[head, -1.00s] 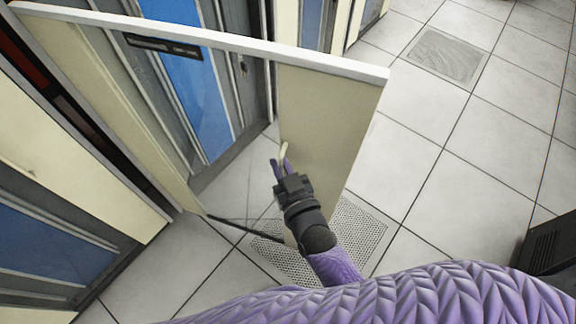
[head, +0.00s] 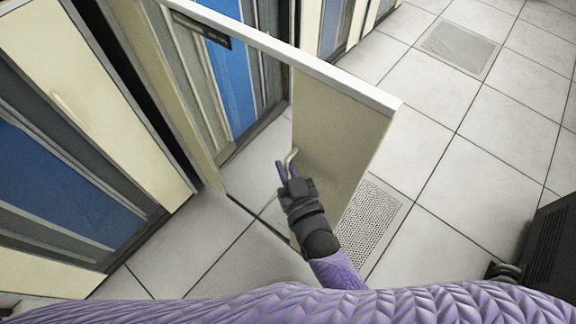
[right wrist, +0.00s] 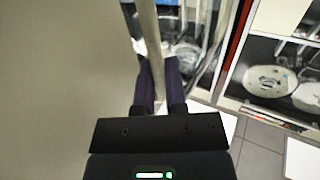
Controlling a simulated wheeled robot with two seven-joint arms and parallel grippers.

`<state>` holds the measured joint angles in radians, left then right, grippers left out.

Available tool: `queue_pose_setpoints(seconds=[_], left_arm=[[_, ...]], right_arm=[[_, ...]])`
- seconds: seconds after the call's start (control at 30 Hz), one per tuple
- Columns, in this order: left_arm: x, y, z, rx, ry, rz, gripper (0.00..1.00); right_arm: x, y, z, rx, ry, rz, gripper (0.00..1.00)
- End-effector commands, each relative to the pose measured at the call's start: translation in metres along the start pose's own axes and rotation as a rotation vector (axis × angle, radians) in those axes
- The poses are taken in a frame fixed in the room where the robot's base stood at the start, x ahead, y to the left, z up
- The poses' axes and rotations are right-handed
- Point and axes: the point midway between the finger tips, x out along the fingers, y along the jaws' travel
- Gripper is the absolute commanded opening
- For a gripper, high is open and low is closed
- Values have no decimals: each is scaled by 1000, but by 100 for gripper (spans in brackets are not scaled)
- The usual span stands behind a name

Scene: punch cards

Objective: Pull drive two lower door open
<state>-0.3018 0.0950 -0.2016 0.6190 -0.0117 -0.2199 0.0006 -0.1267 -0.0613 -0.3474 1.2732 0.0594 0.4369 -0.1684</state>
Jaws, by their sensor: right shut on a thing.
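The lower door (head: 340,135) is a cream panel with a white top edge, standing swung out from its cabinet, wide open. Its pale curved handle (head: 292,156) is on the face toward me. My right gripper (head: 286,170) is shut on the handle. In the right wrist view the handle (right wrist: 149,40) runs as a bar between the dark fingers of the gripper (right wrist: 159,78), and the cream door (right wrist: 65,80) fills the left side. My left gripper is out of view. I cannot read any label naming the drive.
Another cream cabinet with a blue panel (head: 50,185) stands at the left. The wrist view shows the cabinet interior with round white reels (right wrist: 268,82). A dark box (head: 552,250) stands at the right edge. Tiled floor (head: 440,170) is clear between door and box.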

Motion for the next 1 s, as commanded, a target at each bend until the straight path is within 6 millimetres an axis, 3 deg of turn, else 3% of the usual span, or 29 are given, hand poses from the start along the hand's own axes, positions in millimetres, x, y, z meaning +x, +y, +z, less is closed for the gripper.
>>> queue_pose_setpoints(seconds=[0.17,0.2,0.23,0.53,1.0], left_arm=[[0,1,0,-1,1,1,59],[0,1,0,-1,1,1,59],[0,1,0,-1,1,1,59],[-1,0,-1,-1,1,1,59],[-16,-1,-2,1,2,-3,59]], right_arm=[[0,0,-1,1,2,0,0],[0,0,-1,1,2,0,19],[0,0,-1,1,2,0,25],[-4,0,0,1,0,0,26],[-92,0,-1,2,0,-1,26]])
